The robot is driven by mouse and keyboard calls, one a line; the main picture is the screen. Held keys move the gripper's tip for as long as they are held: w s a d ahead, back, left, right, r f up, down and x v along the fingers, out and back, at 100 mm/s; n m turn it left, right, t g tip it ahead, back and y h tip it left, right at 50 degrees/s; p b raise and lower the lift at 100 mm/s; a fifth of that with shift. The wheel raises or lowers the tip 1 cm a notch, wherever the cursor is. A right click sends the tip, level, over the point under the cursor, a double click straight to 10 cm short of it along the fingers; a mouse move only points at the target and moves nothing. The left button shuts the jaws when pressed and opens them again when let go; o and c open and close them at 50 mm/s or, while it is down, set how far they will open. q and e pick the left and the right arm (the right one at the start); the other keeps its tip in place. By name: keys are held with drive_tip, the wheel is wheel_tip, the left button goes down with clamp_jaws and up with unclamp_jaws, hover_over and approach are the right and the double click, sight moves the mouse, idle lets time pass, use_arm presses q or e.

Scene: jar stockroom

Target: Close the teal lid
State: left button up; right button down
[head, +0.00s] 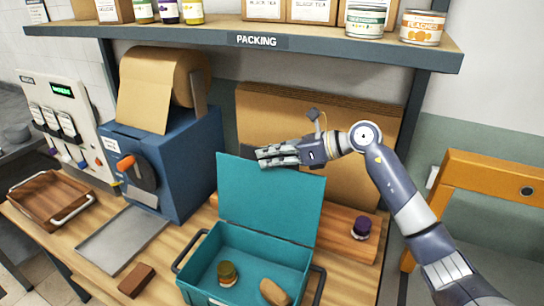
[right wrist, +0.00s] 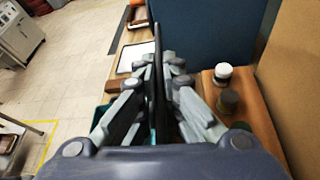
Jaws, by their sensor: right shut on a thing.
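The teal lid (head: 268,200) stands raised, nearly upright, at the back of the open teal box (head: 262,252) on the bench. My right gripper (head: 266,156) is at the lid's top edge, near its middle, and is shut on it. In the right wrist view, the lid shows edge-on as a thin dark strip (right wrist: 158,85) between the fingers of the gripper (right wrist: 159,68). A jar with an olive lid (head: 227,272) and a brown rounded object (head: 274,292) lie inside the box. My left gripper is not in view.
A purple-lidded jar (head: 361,228) stands on a wooden board (head: 338,238) right of the box. A blue paper-roll machine (head: 190,165) is close on the left. A grey tray (head: 122,240) and a brown block (head: 136,280) lie left. The packing shelf (head: 270,43) overhangs the bench.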

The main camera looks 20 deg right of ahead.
drive_tip(key=s+a+f+n+t+h+b, duration=0.1)
drive_tip(key=s+a+n+b, duration=0.3)
drive_tip(key=s+a+b, duration=0.4)
drive_tip(key=shift+s+a+t+h, duration=0.4)
drive_tip(key=shift+s+a+t, duration=0.1)
drive_tip(key=shift+s, duration=0.1)
